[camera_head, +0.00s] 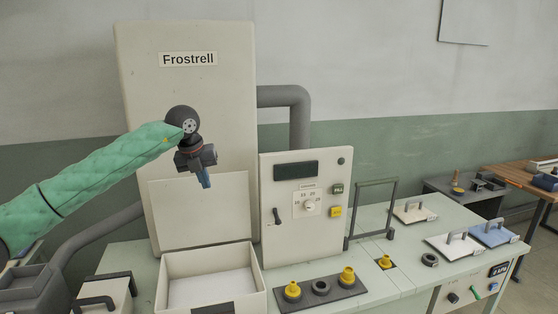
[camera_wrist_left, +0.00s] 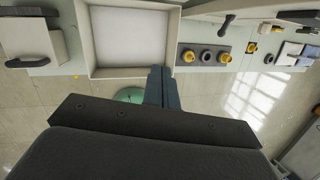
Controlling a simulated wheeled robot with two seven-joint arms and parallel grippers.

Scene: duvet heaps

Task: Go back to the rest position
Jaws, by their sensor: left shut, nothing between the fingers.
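My left arm, in a green padded sleeve, reaches in from the left in the head view. My left gripper (camera_head: 205,182) is shut and empty, pointing down in front of the tall cream Frostrell machine (camera_head: 205,110). In the left wrist view the fingers of the left gripper (camera_wrist_left: 162,75) are together, near the front edge of an open white bin (camera_wrist_left: 87,35). The same bin stands below the gripper in the head view (camera_head: 161,285), and a pale surface shows inside it. My right gripper is in neither view.
A control panel (camera_head: 306,205) with a dial and lever stands right of the machine. A dark plate (camera_head: 320,291) with yellow fittings lies in front. Handled plates (camera_head: 450,246) are on the bench at right. A grey hose (camera_head: 95,235) runs at lower left. Floor shows below the bench.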

